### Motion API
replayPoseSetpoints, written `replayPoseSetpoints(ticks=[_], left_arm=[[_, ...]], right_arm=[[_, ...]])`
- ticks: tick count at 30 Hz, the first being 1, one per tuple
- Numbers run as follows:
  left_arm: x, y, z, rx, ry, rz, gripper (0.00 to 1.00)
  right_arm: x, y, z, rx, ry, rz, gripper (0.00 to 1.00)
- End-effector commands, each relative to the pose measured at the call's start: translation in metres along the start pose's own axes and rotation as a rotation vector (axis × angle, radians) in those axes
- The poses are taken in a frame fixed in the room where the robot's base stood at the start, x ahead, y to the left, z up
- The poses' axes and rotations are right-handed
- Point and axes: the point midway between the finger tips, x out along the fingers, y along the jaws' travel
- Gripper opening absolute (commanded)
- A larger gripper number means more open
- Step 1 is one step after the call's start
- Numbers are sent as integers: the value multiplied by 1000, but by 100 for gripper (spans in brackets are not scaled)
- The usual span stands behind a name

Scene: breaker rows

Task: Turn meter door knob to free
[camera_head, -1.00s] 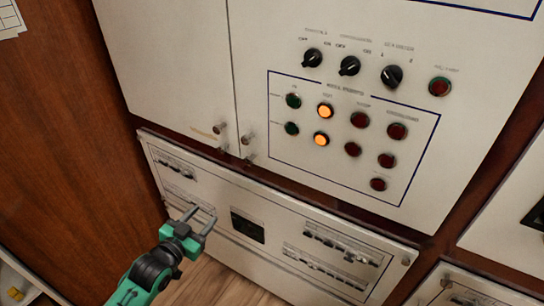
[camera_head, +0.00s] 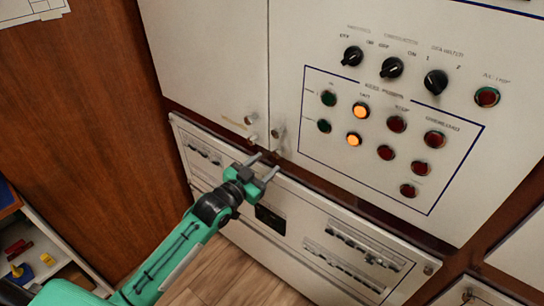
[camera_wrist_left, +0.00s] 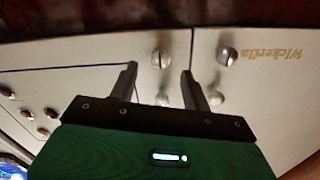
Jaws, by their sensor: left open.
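Small round metal knobs sit at the bottom edges of two cream cabinet doors, beside their seam: a left-door knob (camera_head: 250,118) and a right-door knob (camera_head: 277,132). I cannot read which one is the meter door knob. The left wrist view shows the right-door knob (camera_wrist_left: 160,58) and the left-door knob (camera_wrist_left: 228,56), both with slots. My left gripper (camera_head: 266,164) is open and empty, just below the knobs in the head view. In the wrist view its fingers (camera_wrist_left: 159,73) straddle the right-door knob's line, with no visible contact. My right gripper is not in view.
The right door carries black rotary switches (camera_head: 391,67) and several coloured lamps (camera_head: 397,124). A lower breaker panel (camera_head: 215,172) lies beneath a brown frame strip. A wooden side wall (camera_head: 100,120) and a shelf with coloured items (camera_head: 28,260) are at left.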

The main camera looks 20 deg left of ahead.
Motion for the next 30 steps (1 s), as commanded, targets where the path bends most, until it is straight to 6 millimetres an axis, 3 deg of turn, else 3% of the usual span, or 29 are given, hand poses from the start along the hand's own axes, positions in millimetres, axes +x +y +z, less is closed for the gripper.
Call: replayPoseSetpoints(ticks=[3, 9, 20, 27, 30], left_arm=[[19, 0, -2, 0, 1, 0, 48], [36, 0, -1, -1, 1, 0, 48], [40, 0, 0, 0, 0, 0, 48], [40, 0, 0, 0, 0, 0, 4], [40, 0, 0, -1, 0, 0, 4]], right_arm=[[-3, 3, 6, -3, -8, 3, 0], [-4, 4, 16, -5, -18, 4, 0], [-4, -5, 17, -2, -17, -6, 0], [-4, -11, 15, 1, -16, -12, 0], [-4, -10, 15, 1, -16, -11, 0]])
